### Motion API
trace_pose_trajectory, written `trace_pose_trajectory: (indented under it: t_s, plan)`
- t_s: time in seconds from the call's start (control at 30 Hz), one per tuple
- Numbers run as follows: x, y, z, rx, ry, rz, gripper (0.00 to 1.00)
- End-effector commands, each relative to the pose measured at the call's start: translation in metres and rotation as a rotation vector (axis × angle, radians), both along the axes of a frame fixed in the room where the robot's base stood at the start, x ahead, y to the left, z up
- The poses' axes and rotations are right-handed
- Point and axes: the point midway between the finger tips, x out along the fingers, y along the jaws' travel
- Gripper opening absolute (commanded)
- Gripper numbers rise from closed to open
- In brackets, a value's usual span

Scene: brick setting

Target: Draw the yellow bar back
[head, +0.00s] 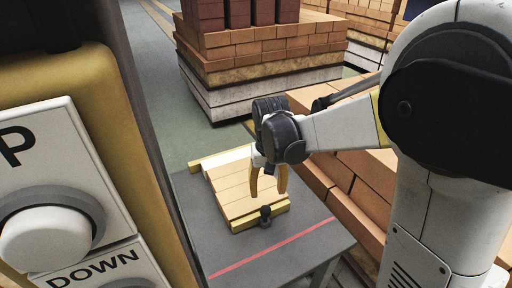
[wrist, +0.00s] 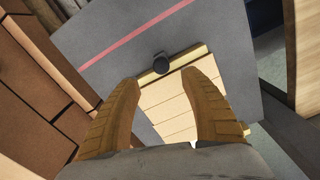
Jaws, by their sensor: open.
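The yellow bar (head: 244,224) lies along the near edge of a row of pale bricks (head: 236,193) on a grey table. A black knob (head: 265,211) stands on it. In the wrist view the yellow bar (wrist: 188,58) and its knob (wrist: 161,62) show just beyond my fingertips. My gripper (head: 268,188) is open, with its tan fingers pointing down above the bricks, behind the knob.
A red line (head: 270,250) crosses the grey table (head: 296,216) in front of the bar, with bare surface between. Another yellow strip (head: 195,166) edges the far side. Stacked bricks (head: 345,203) stand close on the right. A panel with UP and DOWN buttons (head: 45,238) fills the left.

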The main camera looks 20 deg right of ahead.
Motion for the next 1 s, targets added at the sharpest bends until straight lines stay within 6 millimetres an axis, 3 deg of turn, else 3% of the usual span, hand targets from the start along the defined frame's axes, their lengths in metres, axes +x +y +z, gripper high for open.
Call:
trace_pose_trajectory:
  t_s: [0.53, 0.7, 1.0]
  plan:
    - [0.001, 0.0, -0.095, 0.0, 0.0, 0.0, 0.52]
    - [0.001, 0.0, -0.107, 0.0, 0.0, 0.0, 0.52]
    - [0.001, 0.0, -0.107, 0.0, 0.0, 0.0, 0.51]
